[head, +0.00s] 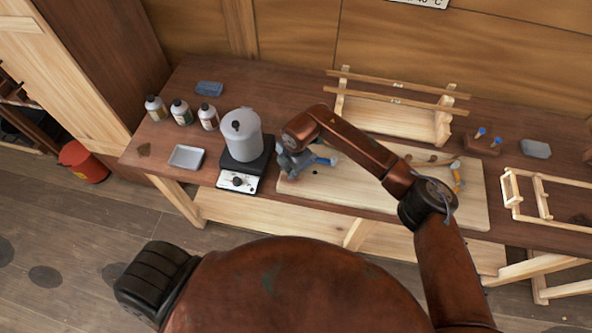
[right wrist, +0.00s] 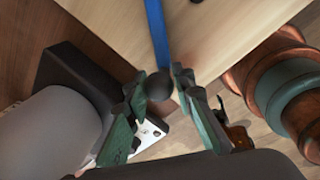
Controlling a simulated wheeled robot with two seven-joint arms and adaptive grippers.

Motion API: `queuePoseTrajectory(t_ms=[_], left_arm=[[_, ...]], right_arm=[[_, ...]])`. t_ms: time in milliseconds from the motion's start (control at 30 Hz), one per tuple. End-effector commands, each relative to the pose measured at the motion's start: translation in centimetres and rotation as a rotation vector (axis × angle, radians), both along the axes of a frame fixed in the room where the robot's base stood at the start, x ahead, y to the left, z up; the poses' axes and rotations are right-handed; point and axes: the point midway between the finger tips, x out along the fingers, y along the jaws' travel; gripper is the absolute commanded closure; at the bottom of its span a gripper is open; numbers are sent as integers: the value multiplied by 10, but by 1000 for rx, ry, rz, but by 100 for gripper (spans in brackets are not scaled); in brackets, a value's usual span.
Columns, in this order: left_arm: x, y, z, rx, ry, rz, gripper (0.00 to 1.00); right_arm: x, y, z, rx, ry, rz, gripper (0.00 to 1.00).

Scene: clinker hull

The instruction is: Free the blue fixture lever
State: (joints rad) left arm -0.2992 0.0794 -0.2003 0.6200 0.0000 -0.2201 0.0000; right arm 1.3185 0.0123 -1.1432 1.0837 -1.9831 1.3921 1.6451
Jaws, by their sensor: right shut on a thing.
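The blue lever (head: 325,161) shows in the head view near the left end of a pale wooden board. In the right wrist view its blue bar (right wrist: 155,30) runs from the top edge over the board and ends in a dark ball knob (right wrist: 158,86). My right gripper (head: 291,166) is at the lever's near-left end, beside the hot plate. In the right wrist view the fingers of my right gripper (right wrist: 158,80) are on either side of the knob, shut on it. The lever's pivot is not clear to see. My left gripper is out of view.
A grey pot (head: 241,133) stands on a hot plate (head: 238,180) close left of the gripper. Several bottles (head: 181,112) and a grey tray (head: 187,157) are farther left. A wooden frame (head: 390,119) stands behind the board (head: 400,208). Another frame (head: 545,203) is at right.

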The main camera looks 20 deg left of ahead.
Motion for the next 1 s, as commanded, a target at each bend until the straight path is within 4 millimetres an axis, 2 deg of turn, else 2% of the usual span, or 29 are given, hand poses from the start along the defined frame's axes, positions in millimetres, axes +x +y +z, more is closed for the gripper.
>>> queuePoseTrajectory(t_ms=[367,400,600,667,1000], left_arm=[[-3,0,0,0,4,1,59],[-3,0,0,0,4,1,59],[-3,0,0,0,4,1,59],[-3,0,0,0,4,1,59],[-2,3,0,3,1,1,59]], right_arm=[[1,3,1,7,-5,-5,100],[1,3,1,7,-4,-5,76],[1,2,1,6,-2,-5,62],[1,2,1,5,-2,-5,59],[1,1,5,4,-2,-4,59]])
